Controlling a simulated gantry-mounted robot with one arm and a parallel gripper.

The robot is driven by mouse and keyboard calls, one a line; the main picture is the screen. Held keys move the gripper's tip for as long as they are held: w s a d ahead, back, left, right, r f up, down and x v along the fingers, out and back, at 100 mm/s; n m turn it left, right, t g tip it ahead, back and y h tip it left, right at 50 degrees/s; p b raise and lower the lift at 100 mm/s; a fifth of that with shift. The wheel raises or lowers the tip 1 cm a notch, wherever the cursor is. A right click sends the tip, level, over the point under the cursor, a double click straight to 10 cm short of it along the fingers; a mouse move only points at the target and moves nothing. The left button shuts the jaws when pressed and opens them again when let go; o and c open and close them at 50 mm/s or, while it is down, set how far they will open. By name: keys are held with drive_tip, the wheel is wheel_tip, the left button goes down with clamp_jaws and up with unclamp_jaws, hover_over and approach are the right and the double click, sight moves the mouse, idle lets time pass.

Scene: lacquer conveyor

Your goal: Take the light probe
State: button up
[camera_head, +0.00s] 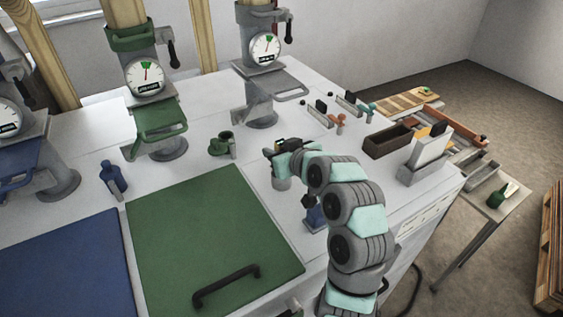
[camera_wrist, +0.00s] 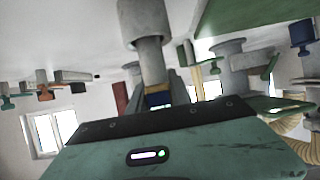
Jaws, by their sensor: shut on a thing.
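The light probe (camera_head: 282,182) is a light grey, cylinder-shaped piece on the white bench top, right of the green lid. My gripper (camera_head: 284,147) is at its upper end and shut on it, hiding much of it. In the wrist view, which is upside down, the probe (camera_wrist: 145,22) reaches from the top edge down to the jaws, with a wide cylinder and a narrower neck. The jaws are largely hidden behind the wrist housing. I cannot tell whether the probe touches the bench.
A green probe (camera_head: 221,144) and a blue probe (camera_head: 114,180) stand on the bench (camera_head: 205,178). Three gauge stands line the back, including the grey one (camera_head: 262,72). A brown open box (camera_head: 388,141) is at right. A green lid (camera_head: 200,245) lies in front.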

clamp_jaws()
wheel_tip(320, 180, up, 20)
drive_tip(key=b, duration=0.3)
idle(0.4)
